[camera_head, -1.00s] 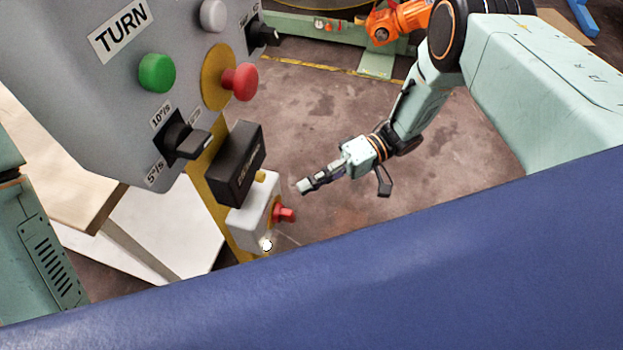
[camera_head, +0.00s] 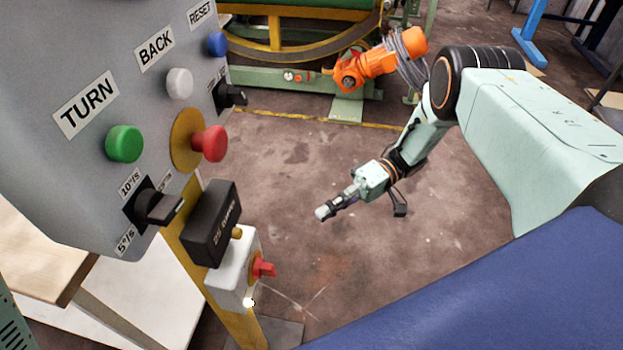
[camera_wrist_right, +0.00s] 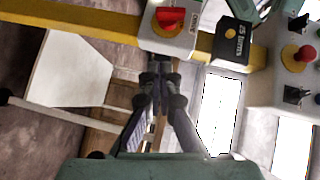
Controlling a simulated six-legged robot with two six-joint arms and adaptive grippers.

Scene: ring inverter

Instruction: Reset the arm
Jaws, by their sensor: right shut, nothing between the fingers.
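My right arm reaches in from the right in the head view. Its gripper (camera_head: 324,212) is shut and empty, held in the air above the floor. It is to the right of and above the red rotary switch (camera_head: 263,268) on a white box (camera_head: 229,277), apart from it. In the right wrist view the shut fingers (camera_wrist_right: 160,66) point toward the white box (camera_wrist_right: 168,40) with its red switch (camera_wrist_right: 171,18), with a gap that I cannot judge. My left gripper is out of view.
The grey control panel (camera_head: 50,160) has TURN, BACK and RESET labels, a green button (camera_head: 124,144), a white button (camera_head: 179,83), a blue button (camera_head: 217,44) and a red knob (camera_head: 209,144). A black box (camera_head: 211,224) hangs below. An orange robot (camera_head: 380,63) stands behind. Open floor lies between.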

